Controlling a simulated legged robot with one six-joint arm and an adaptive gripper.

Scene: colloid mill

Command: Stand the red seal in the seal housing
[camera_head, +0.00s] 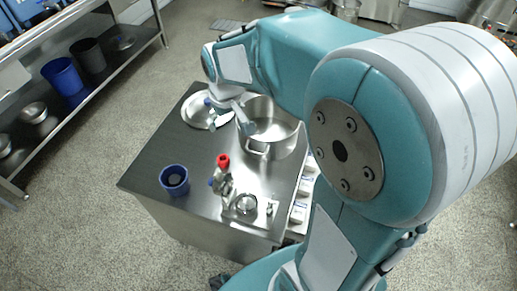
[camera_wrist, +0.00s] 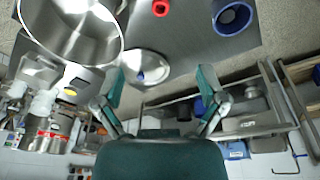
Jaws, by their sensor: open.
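The red seal (camera_head: 223,161) is a small ring near the middle of the steel table, just behind a metal fitting. It also shows at the top edge of the wrist view (camera_wrist: 161,8), partly cut off. A round metal part on a square plate (camera_head: 245,204) at the table's front looks like the seal housing; I cannot be sure. It is out of the wrist view. My gripper (camera_head: 234,122) is over the back of the table, between the lid and the pot, apart from the seal. In the wrist view its fingers (camera_wrist: 161,78) are spread with nothing between them.
A steel pot (camera_head: 278,138) stands right of my gripper, and a round lid (camera_head: 195,110) lies to its left. A blue cup (camera_head: 174,180) stands at the table's left. A metal fitting (camera_head: 220,182) stands between seal and plate.

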